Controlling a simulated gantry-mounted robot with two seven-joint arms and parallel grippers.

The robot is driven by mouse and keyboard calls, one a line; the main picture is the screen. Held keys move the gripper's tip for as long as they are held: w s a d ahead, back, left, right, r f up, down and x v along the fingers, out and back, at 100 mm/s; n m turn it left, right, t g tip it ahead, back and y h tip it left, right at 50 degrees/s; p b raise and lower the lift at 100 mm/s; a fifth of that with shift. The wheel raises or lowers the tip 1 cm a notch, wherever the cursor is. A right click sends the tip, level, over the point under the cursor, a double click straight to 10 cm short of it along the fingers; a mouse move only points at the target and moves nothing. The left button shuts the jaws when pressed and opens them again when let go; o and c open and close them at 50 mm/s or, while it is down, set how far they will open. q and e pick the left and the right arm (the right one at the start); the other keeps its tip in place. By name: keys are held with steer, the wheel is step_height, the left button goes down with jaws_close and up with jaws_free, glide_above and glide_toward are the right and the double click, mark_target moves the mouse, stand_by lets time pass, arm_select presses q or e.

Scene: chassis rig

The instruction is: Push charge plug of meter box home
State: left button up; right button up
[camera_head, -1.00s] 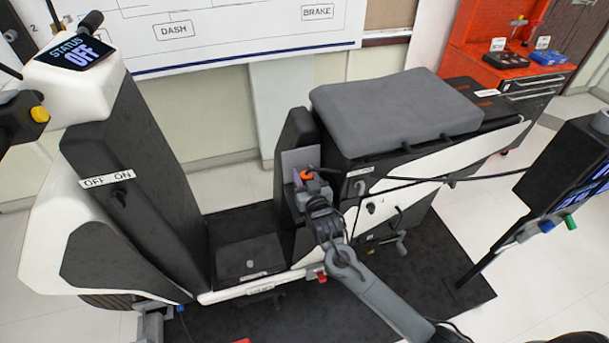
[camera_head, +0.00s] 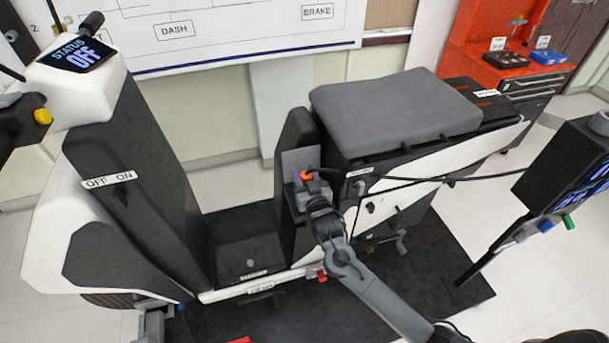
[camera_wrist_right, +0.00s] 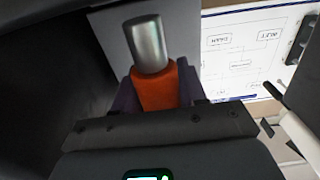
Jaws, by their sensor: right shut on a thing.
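My right gripper (camera_head: 306,182) is shut on an orange piece (camera_wrist_right: 155,90) with a silver cylindrical end (camera_wrist_right: 147,45). In the right wrist view this piece sits between two dark purplish fingers, its silver end in front of a grey panel. I cannot tell whether it is the charge plug or whether the silver end touches anything. The orange shows small at the grey plate (camera_head: 293,160) beside the scooter's seat. The meter box (camera_head: 556,170) stands at the right on a post. Its black cable (camera_head: 450,180) runs to the scooter's side near a small label. My left gripper is out of view.
The scooter fills the middle, with a grey seat (camera_head: 395,108), a front column (camera_head: 130,190) marked OFF ON and a display (camera_head: 82,52) reading STATUS OFF. A red bench (camera_head: 480,65) stands at the back right.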

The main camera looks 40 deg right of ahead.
steer(key=shift+p, duration=0.4)
stand_by(0.7)
steer(key=shift+f+b, duration=0.5)
steer(key=shift+f, duration=0.45)
steer(key=shift+f+b, duration=0.5)
steer(key=shift+f, duration=0.65)
steer(key=o, duration=1.1)
steer(key=shift+o, duration=0.4)
